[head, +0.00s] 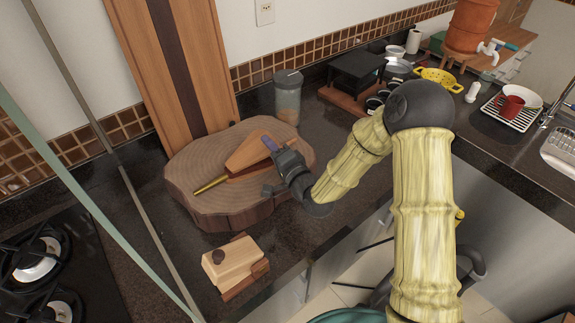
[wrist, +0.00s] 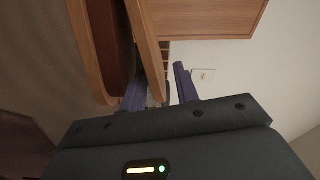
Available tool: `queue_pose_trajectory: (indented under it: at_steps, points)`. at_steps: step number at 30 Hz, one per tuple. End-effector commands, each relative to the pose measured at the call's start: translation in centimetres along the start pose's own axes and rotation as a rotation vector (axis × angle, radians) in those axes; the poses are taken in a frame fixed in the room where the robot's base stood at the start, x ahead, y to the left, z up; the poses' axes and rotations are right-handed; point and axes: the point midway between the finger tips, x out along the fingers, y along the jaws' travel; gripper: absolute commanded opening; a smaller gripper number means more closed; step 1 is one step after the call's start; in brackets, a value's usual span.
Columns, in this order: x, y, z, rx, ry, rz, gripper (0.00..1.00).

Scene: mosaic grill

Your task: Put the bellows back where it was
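The bellows (head: 247,152), with wooden boards, brown leather and a brass nozzle, lies on the round wood slab (head: 190,200), nozzle to the left. My gripper (head: 271,146) is at the bellows' right, handle end, with a purple finger against or over it. In the wrist view, the bellows' boards (wrist: 142,40) come down from the top left. One board's end reaches between the purple fingers of my gripper (wrist: 160,92), which stand apart. A gap shows between that board and the right finger. Whether the left finger touches the bellows is hidden.
A tall wooden board (head: 178,60) leans on the wall behind the slab. A jar (head: 288,100) stands behind it. A small wooden box (head: 232,262) sits in front. A gas hob (head: 45,260) is at left.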

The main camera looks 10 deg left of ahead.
Motion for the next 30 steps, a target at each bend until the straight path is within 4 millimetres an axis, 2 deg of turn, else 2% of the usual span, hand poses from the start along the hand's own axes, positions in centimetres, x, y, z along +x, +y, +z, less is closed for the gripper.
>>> queue_pose_trajectory:
  at_steps: [15,20,30]
  points:
    - [-9.3,0.2,-0.1,0.000,0.004,0.002,0.31]
    - [-10.4,0.1,-0.2,0.000,0.004,0.000,0.31]
    - [-10.4,0.0,-0.1,0.000,0.002,0.000,0.31]
